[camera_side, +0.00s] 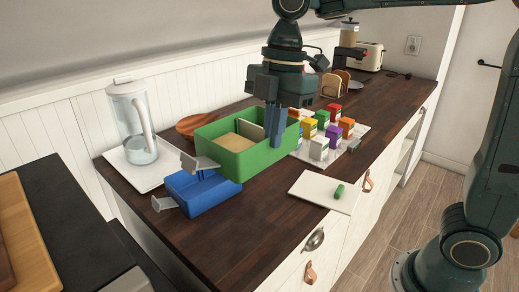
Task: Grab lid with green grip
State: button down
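The lid (312,192) is a flat, pale rectangular plate lying on the dark wooden counter near its front edge. A small green cylinder-shaped grip (339,191) sits on it toward its right side. My gripper (275,142) points down at the right end of the green box, behind and to the left of the lid and apart from it. Its two fingers overlap in this view, so the gap between them and anything held there cannot be made out.
The open green box (222,166) holds tan pieces. A blue box (203,193) with grey flaps stands in front of it. Several coloured blocks (319,148) stand on a pale sheet behind the lid. A glass pitcher (133,120) stands at left. Bare counter (255,222) lies left of the lid.

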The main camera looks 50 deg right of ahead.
jog(key=shift+r, duration=0.35)
dwell(0.4)
jog(key=shift+w+d+r, duration=0.15)
jog(key=shift+w+d, duration=1.35)
jog(key=shift+d, duration=0.2)
notch_tip(320, 180, down, 16)
jog(key=shift+f, duration=2.05)
